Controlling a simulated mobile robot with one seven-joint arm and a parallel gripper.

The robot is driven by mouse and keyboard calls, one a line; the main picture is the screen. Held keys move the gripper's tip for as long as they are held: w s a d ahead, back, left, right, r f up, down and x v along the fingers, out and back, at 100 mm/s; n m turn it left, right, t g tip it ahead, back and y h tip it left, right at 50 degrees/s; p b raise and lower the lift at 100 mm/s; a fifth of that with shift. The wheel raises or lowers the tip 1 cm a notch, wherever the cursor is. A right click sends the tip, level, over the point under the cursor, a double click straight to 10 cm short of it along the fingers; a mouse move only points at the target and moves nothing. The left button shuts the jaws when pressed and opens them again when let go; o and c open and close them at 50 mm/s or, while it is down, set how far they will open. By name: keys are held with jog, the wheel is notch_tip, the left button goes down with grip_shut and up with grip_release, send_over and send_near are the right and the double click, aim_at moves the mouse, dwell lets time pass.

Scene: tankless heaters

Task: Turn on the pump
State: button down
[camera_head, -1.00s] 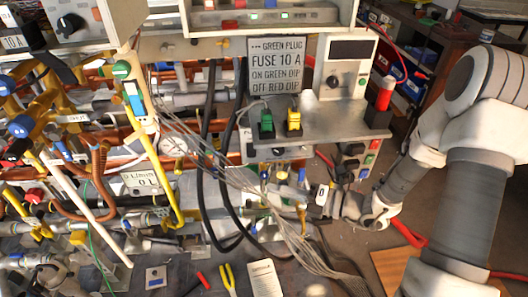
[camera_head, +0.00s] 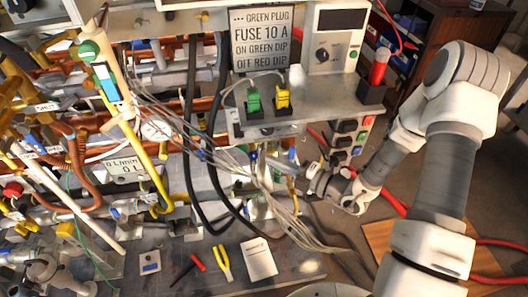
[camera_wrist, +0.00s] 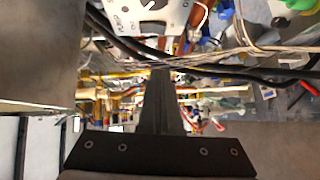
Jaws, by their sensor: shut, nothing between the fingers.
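I cannot tell which part is the pump. A sign (camera_head: 272,40) reads "GREEN PLUG, FUSE 10 A, ON GREEN DIP, OFF RED DIP". Below it, a green plug (camera_head: 253,101) and a yellow plug (camera_head: 283,97) stand upright on a metal box. Green, red and black switches or sockets (camera_head: 361,137) line the box's right side. My gripper (camera_head: 314,181) is low, just below and left of these. In the wrist view, my gripper (camera_wrist: 160,76) is shut and empty, pointing at pipes and cables. Its tips touch nothing that I can make out.
Loose grey wires (camera_head: 215,150) and black hoses (camera_head: 190,130) hang left of my gripper. Pipes and valves crowd the left. Pliers (camera_head: 224,262) and a paper (camera_head: 258,259) lie on the bench plate. A red cylinder (camera_head: 378,68) stands on the box's right end.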

jog(key=b, duration=0.1)
send_near(237, 137)
jog(key=s+a, duration=0.1)
jog(key=a, duration=0.4)
jog(key=shift+w+a+f+b, duration=0.15)
jog(key=shift+w+b, duration=0.25)
jog(key=shift+w, duration=1.5)
jog(key=shift+w+f+b, duration=0.2)
jog(key=shift+b, duration=0.15)
jog(key=shift+w+a+r, duration=0.1)
